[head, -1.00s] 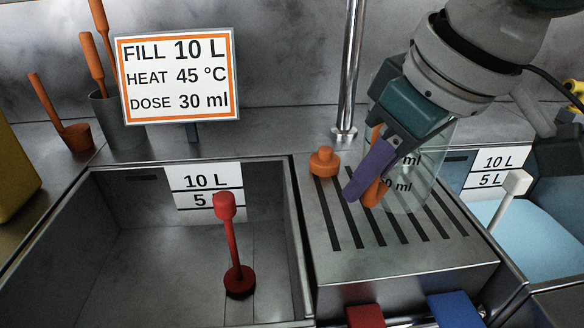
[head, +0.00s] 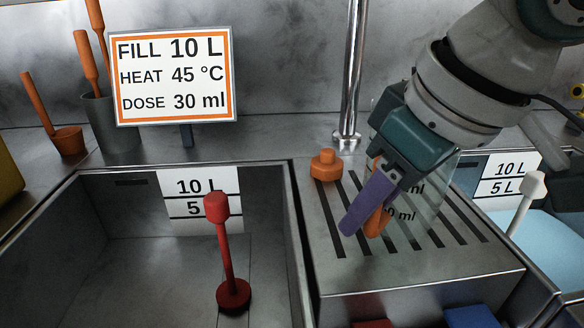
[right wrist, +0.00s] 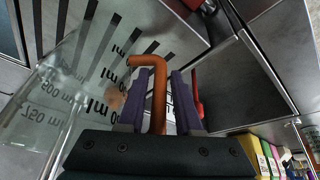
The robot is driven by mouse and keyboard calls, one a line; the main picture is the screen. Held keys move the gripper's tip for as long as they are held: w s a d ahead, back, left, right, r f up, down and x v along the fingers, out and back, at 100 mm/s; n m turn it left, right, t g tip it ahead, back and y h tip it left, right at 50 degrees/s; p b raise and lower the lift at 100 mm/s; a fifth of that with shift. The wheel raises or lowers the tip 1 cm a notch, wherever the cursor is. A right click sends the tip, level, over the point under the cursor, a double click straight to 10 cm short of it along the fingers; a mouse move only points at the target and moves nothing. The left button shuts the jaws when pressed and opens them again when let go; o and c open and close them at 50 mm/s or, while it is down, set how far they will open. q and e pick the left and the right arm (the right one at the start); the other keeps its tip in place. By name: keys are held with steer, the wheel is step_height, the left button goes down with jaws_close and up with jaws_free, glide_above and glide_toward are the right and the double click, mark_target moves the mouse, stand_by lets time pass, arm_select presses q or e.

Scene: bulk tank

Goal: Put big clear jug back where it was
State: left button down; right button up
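The big clear jug (head: 425,205) is see-through with dark ml marks. It is over the slotted metal drainboard (head: 410,285), roughly upright; I cannot tell whether its base touches the slots. Its orange handle (right wrist: 158,95) lies between the purple fingers of my right gripper (right wrist: 160,98), which look closed around it. In the head view my right gripper (head: 365,205) covers part of the jug, and one purple finger hides much of the handle. The jug's marks (right wrist: 90,105) also show at the left of the right wrist view. My left gripper is out of view.
An orange knob (head: 325,166) stands at the drainboard's back left corner, near a steel post (head: 350,80). Left is a steel basin (head: 90,250) with a red-topped plug (head: 225,250); right is a basin of pale blue liquid (head: 560,235). A sign (head: 175,75) stands behind.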

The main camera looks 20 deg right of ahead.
steer(key=shift+o, duration=0.8)
steer(key=shift+r, duration=0.2)
steer(key=p+v, duration=0.4)
steer(key=v, duration=0.8)
steer(key=s+a+f+y, duration=0.2)
steer(key=s+a+f, duration=0.1)
steer(key=a+f, duration=0.45)
steer(key=s+d+f+m+g+h, duration=0.1)
steer(key=s+d+f+m+h, duration=0.1)
steer(key=s+d+f, duration=0.6)
steer(key=shift+s+f+h, duration=0.5)
